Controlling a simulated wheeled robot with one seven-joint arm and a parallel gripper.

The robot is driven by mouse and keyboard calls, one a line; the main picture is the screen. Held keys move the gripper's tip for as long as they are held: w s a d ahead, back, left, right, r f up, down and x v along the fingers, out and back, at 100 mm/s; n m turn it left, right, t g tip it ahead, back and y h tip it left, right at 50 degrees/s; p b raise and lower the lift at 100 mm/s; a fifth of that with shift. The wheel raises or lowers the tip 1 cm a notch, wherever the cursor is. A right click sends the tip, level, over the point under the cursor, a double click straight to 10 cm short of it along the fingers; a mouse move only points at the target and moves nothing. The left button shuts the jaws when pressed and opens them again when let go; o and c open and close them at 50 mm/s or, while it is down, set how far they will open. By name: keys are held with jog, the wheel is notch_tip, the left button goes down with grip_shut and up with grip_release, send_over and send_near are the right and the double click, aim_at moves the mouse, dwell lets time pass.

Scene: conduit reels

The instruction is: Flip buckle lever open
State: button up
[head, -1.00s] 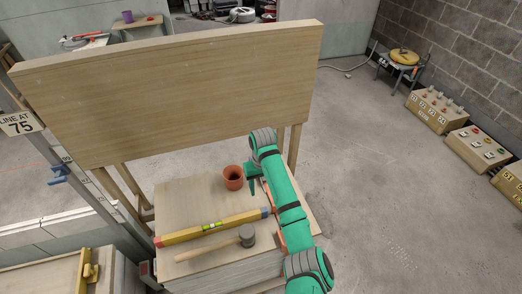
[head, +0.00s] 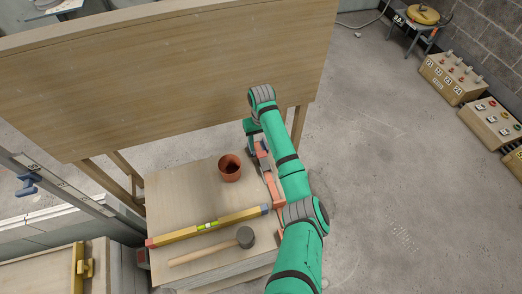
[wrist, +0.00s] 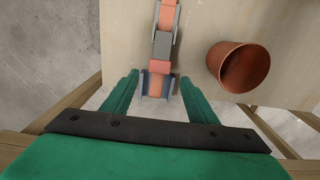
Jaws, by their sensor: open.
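An orange strip-like piece with grey parts, perhaps the buckle, lies along the right side of the wooden bench top in the head view (head: 266,168). In the wrist view it runs down from the top edge, with a grey block (wrist: 161,45) across it and a blue-grey channel-shaped end (wrist: 145,84). Which part is the lever I cannot tell. My gripper (wrist: 159,78) is open, its green fingers on either side of the channel-shaped end, with gaps and nothing held. In the head view my arm partly hides the strip and my gripper (head: 250,127).
A terracotta pot (head: 230,169) stands close left of the strip; it also shows in the wrist view (wrist: 238,68). A yellow level (head: 190,229) and a mallet (head: 205,247) lie nearer on the bench. A large upright board (head: 150,80) stands behind.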

aim_at(262, 154)
jog(key=f, duration=0.6)
jog(key=shift+s+d+f, duration=0.2)
jog(key=shift+s+f, duration=0.05)
jog(key=shift+s, duration=0.05)
jog(key=shift+a+f, duration=0.1)
jog(key=shift+f, duration=0.35)
jog(key=shift+w, duration=0.1)
grip_shut()
